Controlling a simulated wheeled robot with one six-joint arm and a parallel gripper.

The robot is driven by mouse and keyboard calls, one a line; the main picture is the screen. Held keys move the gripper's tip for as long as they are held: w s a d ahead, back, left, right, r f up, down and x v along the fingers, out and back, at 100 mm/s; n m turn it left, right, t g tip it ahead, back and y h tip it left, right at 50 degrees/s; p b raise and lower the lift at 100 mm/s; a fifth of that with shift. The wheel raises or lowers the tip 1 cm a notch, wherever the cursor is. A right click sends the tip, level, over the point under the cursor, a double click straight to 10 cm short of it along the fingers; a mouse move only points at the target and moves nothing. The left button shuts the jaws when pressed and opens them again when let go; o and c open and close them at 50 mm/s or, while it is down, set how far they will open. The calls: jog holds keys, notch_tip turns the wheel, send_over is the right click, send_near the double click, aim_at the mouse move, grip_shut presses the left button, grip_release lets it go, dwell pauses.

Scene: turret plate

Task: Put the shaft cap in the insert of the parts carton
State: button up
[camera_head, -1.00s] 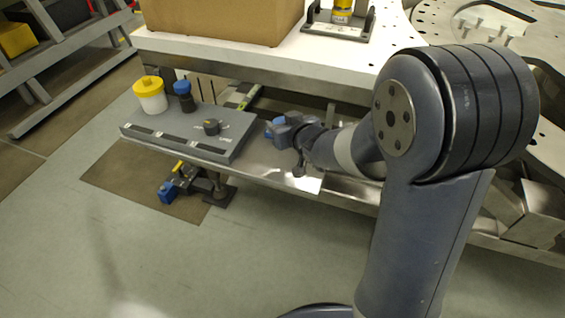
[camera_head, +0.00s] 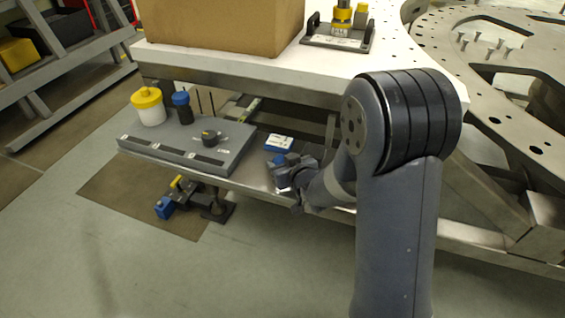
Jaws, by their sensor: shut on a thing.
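My gripper (camera_head: 284,170) is in front of the lower metal shelf, right of the grey tray. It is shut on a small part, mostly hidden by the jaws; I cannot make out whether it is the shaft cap. Some blue shows at the jaws. The parts carton (camera_head: 215,25) is a brown box on the white upper tabletop, up and left of my gripper. Its top is cut off by the picture edge, so its insert is out of sight.
The grey tray (camera_head: 170,152) carries a black knob (camera_head: 210,137), with a yellow-lidded white jar (camera_head: 148,106) and a blue-capped bottle (camera_head: 182,107) behind. A blue-and-white box (camera_head: 279,142) lies behind my gripper. A fixture (camera_head: 338,36) with yellow parts stands right of the carton.

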jog(key=shift+f, duration=0.15)
jog(key=o, duration=0.7)
jog(key=shift+c, duration=0.2)
